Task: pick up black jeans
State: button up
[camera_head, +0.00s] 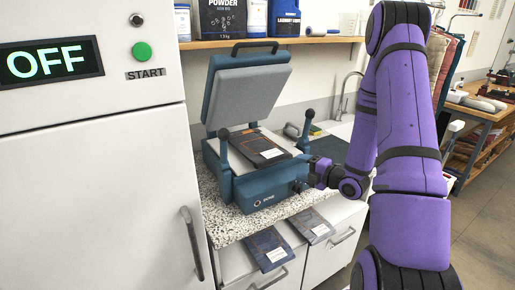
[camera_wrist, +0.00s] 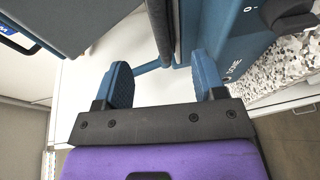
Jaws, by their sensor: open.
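A folded black garment (camera_head: 260,147) with a brown edge and a white label lies on the lower plate of an open blue press (camera_head: 272,186). It looks like the black jeans. My gripper (camera_wrist: 164,82) is open, with its two blue fingers apart. In the head view it is beside the press's front right corner, where its fingertips are hard to make out. In the wrist view a dark, narrow edge (camera_wrist: 161,28) lies beyond the gap between the fingers; I cannot tell whether it is the jeans or the press. Nothing is visibly held.
The press's raised upper plate (camera_head: 249,92) stands tilted above the garment, with upright levers on its sides. Two more folded dark garments, one (camera_head: 268,248) at left and one (camera_head: 311,226) at right, lie below the speckled counter (camera_head: 231,226). A sink is behind my arm.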

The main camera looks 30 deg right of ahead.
aim_at(279, 162)
jog(key=shift+t+y, duration=0.4)
jog(key=shift+t, duration=0.2)
jog(key=x, duration=0.3)
jog(key=f+x, duration=0.1)
jog(key=x, duration=0.5)
jog(key=shift+a+f, duration=0.25)
jog(key=shift+f, duration=0.1)
grip_shut()
